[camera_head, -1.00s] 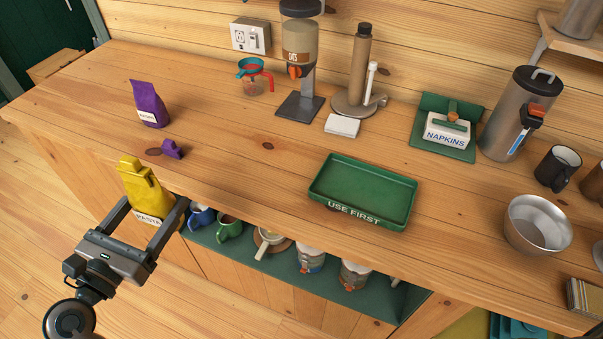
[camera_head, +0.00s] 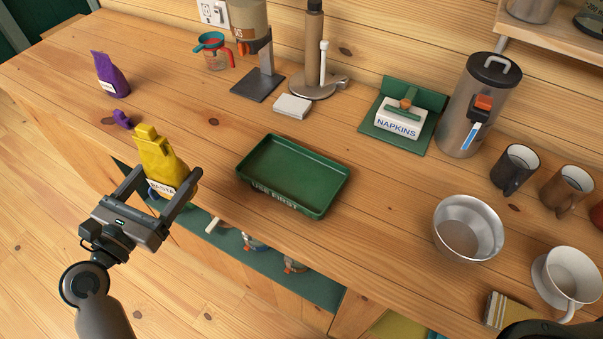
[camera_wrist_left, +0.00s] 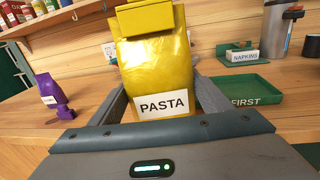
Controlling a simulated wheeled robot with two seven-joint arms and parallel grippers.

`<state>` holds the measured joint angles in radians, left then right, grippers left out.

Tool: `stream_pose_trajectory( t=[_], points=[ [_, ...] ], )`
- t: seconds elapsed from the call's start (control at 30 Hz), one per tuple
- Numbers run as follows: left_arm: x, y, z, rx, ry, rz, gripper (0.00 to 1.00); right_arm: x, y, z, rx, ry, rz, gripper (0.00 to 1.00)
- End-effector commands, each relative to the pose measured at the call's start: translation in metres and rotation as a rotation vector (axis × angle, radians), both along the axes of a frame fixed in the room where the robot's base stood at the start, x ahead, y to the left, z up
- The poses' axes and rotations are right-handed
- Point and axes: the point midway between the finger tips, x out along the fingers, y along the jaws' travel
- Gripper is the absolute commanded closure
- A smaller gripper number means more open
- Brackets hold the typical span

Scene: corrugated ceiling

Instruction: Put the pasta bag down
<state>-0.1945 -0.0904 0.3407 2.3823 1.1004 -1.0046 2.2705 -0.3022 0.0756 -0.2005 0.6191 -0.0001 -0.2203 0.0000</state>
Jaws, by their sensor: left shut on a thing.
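The yellow pasta bag (camera_head: 160,158) is upright, its top folded over and a white PASTA label on its front. My left gripper (camera_head: 165,182) is shut on it, one finger on each side, at the counter's front edge. The bag (camera_wrist_left: 157,65) fills the middle of the left wrist view. I cannot tell whether its hidden base touches anything. The green USE FIRST tray (camera_head: 318,205) lies empty on the counter to the right of the bag; it also shows in the left wrist view (camera_wrist_left: 245,101). My right gripper is not in view.
A purple bag (camera_head: 112,75) and a small purple piece (camera_head: 122,119) are on the wooden counter (camera_head: 205,150) at left. A napkin holder (camera_head: 400,122), steel dispenser (camera_head: 470,110), metal bowl (camera_head: 468,228) and mugs stand at right. An open shelf lies below the counter edge.

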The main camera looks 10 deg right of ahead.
Motion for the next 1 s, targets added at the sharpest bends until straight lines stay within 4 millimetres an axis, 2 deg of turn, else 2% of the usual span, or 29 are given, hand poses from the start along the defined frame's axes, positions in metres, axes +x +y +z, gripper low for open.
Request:
stream_pose_trajectory(
  t=[0.13, 0.37, 0.57, 0.77, 1.0],
  points=[
    [0.000, 0.000, 0.001, 0.000, -0.002, 0.000, 0.60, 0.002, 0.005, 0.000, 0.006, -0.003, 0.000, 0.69],
    [0.001, -0.002, 0.002, -0.001, -0.002, -0.002, 0.60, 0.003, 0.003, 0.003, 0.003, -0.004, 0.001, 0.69],
    [0.007, -0.019, 0.011, -0.009, -0.006, -0.024, 0.60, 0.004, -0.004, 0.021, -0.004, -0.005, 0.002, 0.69],
    [0.017, -0.064, 0.026, -0.022, -0.011, -0.073, 0.60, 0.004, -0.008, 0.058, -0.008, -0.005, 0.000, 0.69],
    [0.017, -0.144, 0.037, -0.026, -0.007, -0.144, 0.60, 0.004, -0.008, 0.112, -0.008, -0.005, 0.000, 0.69]
  ],
)
